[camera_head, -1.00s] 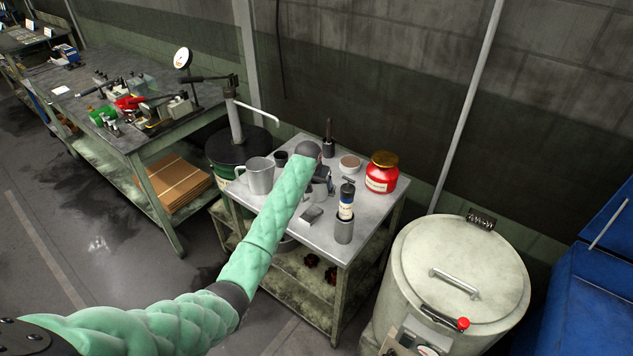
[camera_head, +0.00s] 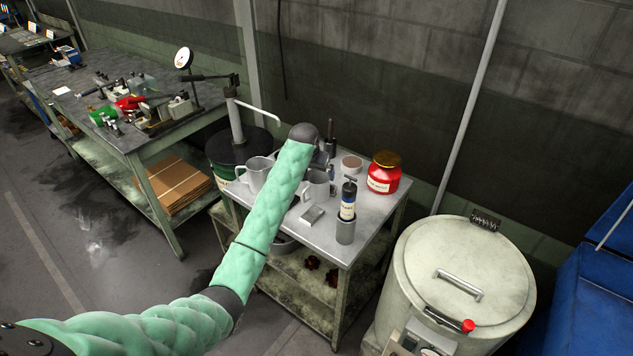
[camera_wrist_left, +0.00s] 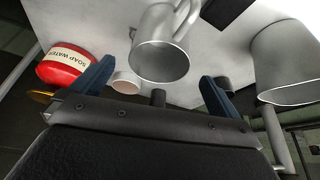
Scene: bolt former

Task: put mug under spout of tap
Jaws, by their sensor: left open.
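A grey metal mug (camera_head: 317,188) stands upright on the small steel-topped table, partly behind my left gripper. It also shows in the left wrist view (camera_wrist_left: 160,58), between and beyond the fingers. My left gripper (camera_head: 323,161) is open and empty, above the table near this mug; its blue fingers (camera_wrist_left: 157,76) are apart. A second grey mug (camera_head: 256,173) stands at the table's left edge, partly behind my arm, and shows large at the right of the wrist view (camera_wrist_left: 287,62). The tap (camera_head: 236,118) is an upright pipe with a thin spout (camera_head: 259,109) on the dark drum behind the table.
A large cream drum (camera_head: 460,270) stands at the front right. A cluttered workbench (camera_head: 140,130) stands left.

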